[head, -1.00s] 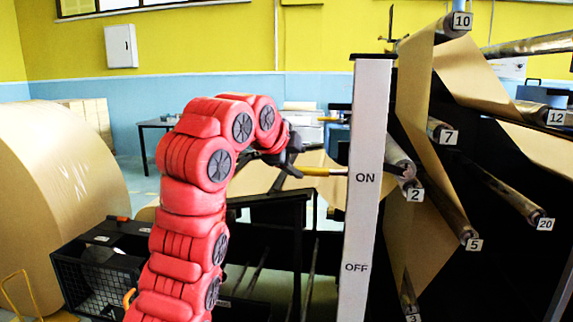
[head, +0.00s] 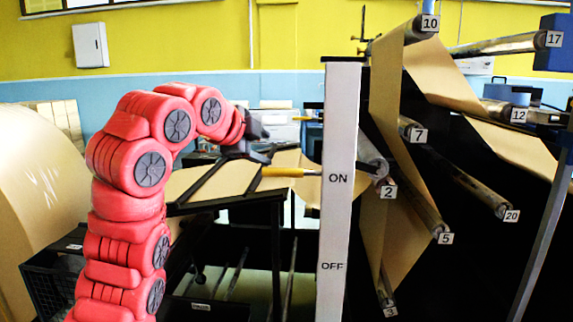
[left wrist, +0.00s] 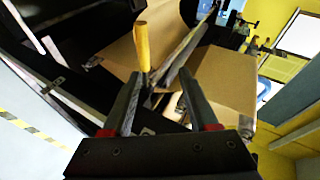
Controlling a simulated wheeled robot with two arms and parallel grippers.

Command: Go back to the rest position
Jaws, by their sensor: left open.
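My left gripper (head: 264,150) is open and empty. In the head view it appears just above and left of a lever with a yellow handle (head: 284,172), beside the white ON/OFF panel (head: 340,230). The handle sits level with the ON label. In the left wrist view, the two dark fingers of my left gripper (left wrist: 162,108) stand apart with nothing between them. The yellow handle (left wrist: 142,45) shows beyond the left finger's tip, apart from it. My right gripper is in neither view.
Numbered rollers with brown paper (head: 400,160) fill the right side. A dark-framed table with brown paper (head: 225,180) lies behind my left arm. A big paper roll (head: 30,190) and a black crate (head: 45,285) stand at the left.

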